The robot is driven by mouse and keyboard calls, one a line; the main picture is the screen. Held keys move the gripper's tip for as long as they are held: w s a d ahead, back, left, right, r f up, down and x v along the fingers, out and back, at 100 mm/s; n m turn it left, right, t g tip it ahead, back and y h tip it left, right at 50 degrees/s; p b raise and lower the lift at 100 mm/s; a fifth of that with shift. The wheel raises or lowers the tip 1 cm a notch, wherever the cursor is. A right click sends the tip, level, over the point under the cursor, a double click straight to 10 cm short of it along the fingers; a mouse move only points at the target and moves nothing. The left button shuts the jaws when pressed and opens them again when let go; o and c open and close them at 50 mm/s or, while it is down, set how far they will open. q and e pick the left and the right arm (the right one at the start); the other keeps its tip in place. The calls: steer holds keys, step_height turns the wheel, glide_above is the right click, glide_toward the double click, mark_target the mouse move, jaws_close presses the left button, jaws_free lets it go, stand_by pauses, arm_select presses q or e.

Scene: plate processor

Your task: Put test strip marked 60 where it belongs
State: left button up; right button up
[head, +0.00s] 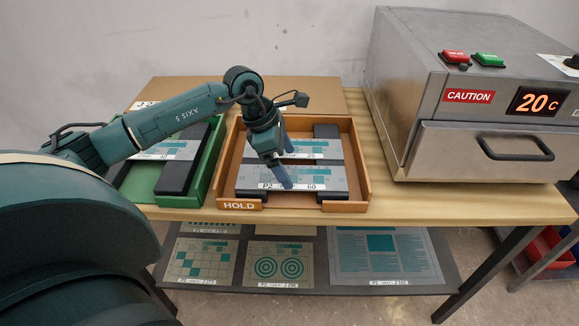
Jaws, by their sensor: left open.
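The test strip marked 60 (325,176) is a grey plate with teal printed blocks and a white label. It lies across dark supports at the front of the orange tray labelled HOLD (362,181). Another strip, marked 20 (318,148), lies behind it in the same tray. My left gripper (288,168) is open, with its blue fingers pointing down over the strip marked 60. One finger covers part of its left half. I cannot tell whether the fingers touch the strip. My right gripper is not in view.
A green tray (217,146) with another strip (180,150) stands left of the HOLD tray. The metal oven (421,130), showing 20 C and CAUTION, stands at the right with its drawer (450,154) shut. Printed plates (385,256) lie on the lower shelf. The table's front right is clear.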

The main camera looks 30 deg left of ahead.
arm_select(q)
steer(key=v, duration=1)
steer(key=s+d+f+n+t+h, duration=0.25)
steer(key=d+n+h, duration=0.45)
steer(key=d, duration=0.6)
steer(key=s+d+f+n+t+h, duration=0.1)
steer(key=s+d+n+t+h, duration=0.15)
steer(key=d+n+h, duration=0.7)
steer(key=s+f+n+t+y, duration=0.1)
steer(key=s+f+n+y, duration=0.2)
steer(key=f+n+y, duration=0.2)
steer(key=s+a+f+n+t+y, duration=0.1)
steer(key=s+f+n+y, duration=0.2)
steer(key=f+n+y, duration=0.3)
steer(key=s+f+n+t+y, duration=0.1)
steer(key=s+f+n+y, duration=0.3)
steer(key=f+n, duration=0.6)
steer(key=n+y, duration=0.1)
steer(key=n, duration=0.6)
steer(key=shift+a+t, duration=0.15)
steer(key=shift+t, duration=0.25)
